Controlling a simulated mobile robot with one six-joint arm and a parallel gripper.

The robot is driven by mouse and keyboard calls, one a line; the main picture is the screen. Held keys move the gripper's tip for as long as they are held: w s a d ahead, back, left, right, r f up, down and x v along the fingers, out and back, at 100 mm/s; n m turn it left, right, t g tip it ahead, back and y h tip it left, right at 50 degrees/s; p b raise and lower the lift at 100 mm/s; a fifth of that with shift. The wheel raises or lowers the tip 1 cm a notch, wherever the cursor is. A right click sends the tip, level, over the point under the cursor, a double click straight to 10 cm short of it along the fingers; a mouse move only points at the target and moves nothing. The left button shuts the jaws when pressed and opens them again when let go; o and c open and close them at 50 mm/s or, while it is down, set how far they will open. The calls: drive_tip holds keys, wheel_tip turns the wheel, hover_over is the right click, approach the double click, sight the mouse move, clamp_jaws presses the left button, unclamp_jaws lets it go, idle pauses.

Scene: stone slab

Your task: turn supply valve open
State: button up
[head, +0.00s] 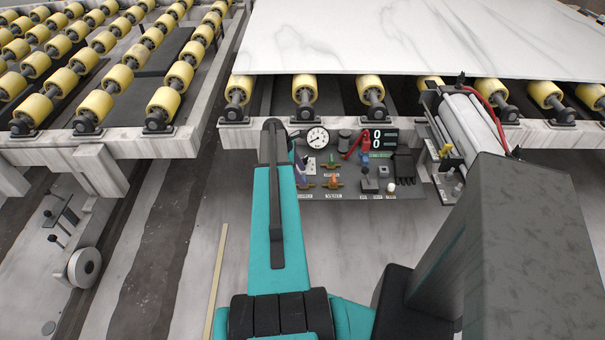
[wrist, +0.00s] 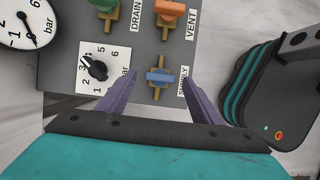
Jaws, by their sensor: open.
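The supply valve has a blue handle (wrist: 160,77) on a yellow body, beside a SUPPLY label (wrist: 183,80) in the wrist view. The handle lies across the yellow body. My gripper (wrist: 158,79) is open, with one purple finger on each side of the handle. A gap shows between each finger and the handle; I cannot tell their depth difference. In the head view my arm hides most of the gripper, and the supply valve (head: 304,185) shows only in part beside it.
The orange vent valve (wrist: 169,8) and green drain valve (wrist: 104,5) sit close by. A regulator knob (wrist: 96,68) and a pressure gauge (wrist: 25,22) are to the left. In the head view, yellow rollers (head: 305,88) and a white slab (head: 420,40) stand behind the panel.

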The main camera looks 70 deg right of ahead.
drive_tip(key=shift+s+d+f, duration=0.1)
drive_tip(key=shift+s+f, duration=0.1)
drive_tip(key=shift+f, duration=0.4)
